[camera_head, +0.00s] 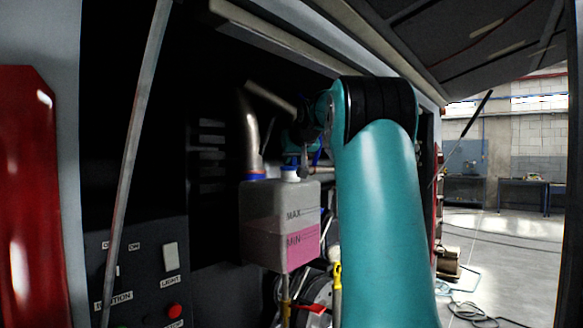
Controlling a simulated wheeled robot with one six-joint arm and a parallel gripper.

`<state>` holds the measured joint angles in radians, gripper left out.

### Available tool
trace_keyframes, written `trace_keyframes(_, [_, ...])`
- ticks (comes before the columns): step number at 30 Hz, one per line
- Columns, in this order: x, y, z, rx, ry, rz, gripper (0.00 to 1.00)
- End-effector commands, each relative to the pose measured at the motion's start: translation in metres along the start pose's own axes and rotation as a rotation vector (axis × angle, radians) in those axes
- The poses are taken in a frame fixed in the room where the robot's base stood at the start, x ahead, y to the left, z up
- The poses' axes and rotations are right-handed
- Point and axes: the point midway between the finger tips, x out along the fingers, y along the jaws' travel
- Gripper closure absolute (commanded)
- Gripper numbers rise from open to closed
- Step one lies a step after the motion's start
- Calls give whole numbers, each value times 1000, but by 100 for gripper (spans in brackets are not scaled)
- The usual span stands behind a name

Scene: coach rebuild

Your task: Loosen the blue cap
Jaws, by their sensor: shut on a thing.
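The blue cap (290,168) shows as a small blue band at the white neck on top of the translucent tank (262,205). The tank is marked MAX and MIN and holds pink liquid up to about the MIN mark. My teal arm reaches in from the right, and my gripper (291,159) is small and dark just above the neck. It is shut on the cap. The fingertips and most of the cap are hard to make out in the shadow.
A metal pipe (249,130) with an orange and blue ring stands left of the cap. A grey strut (137,150) crosses the left side. A switch panel with a red button (174,311) is at the lower left. Hoses lie below the tank. Open floor shows at right.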

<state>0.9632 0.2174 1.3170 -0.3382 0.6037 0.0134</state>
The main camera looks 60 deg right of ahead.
Motion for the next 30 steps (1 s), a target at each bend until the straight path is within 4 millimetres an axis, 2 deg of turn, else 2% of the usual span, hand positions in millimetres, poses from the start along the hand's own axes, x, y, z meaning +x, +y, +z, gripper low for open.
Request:
trace_keyframes(1, [5,2,6,5,-18,1,100])
trace_keyframes(30, [3,3,2,-159,-14,-259,100])
